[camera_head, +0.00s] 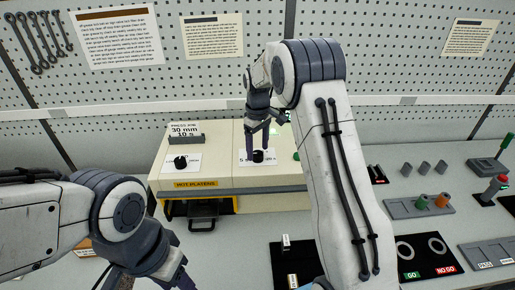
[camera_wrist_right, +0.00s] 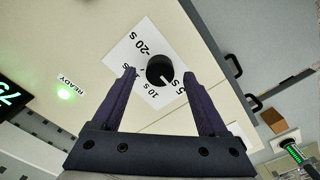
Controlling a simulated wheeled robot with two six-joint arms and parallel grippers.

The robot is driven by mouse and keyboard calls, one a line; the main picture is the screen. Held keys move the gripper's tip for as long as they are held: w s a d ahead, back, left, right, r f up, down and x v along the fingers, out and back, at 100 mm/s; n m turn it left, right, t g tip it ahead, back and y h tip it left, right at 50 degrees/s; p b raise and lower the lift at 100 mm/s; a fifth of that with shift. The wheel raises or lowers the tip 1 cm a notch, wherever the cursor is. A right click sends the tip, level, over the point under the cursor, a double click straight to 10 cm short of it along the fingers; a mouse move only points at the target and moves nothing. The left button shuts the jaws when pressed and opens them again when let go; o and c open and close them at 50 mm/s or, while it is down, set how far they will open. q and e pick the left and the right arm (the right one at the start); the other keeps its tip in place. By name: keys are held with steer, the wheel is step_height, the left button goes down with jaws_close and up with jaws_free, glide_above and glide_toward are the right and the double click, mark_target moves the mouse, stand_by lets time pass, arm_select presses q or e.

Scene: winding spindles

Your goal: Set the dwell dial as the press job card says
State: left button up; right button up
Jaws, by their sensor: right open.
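The press job card (camera_head: 186,132) on top of the cream press reads 30 mm and 10 s. The dwell dial is a black round knob (camera_wrist_right: 160,70) on a white plate (camera_wrist_right: 128,52) marked 5 s, 10 s and 20 s. Its white pointer line appears to lie towards the 5 s side. In the head view the knob (camera_head: 258,156) is below my right gripper (camera_head: 258,146). That gripper is open, its fingers on either side of the knob in the wrist view; contact cannot be told. My left gripper (camera_head: 165,280) is low at the bottom, its fingertips cut off.
A second black knob (camera_head: 180,162) is on the press's left. A green READY lamp (camera_wrist_right: 64,95) is lit beside the dial. GO and NO GO gauges (camera_head: 425,256) and trays lie to the right.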

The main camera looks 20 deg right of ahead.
steer(key=shift+f, duration=0.8)
jaws_close()
steer(key=shift+m, duration=0.4)
steer(key=m, duration=0.4)
steer(key=shift+m, duration=0.4)
steer(key=m, duration=0.6)
steer(key=shift+w+r+p, duration=0.1)
steer(key=shift+p, duration=0.2)
jaws_free()
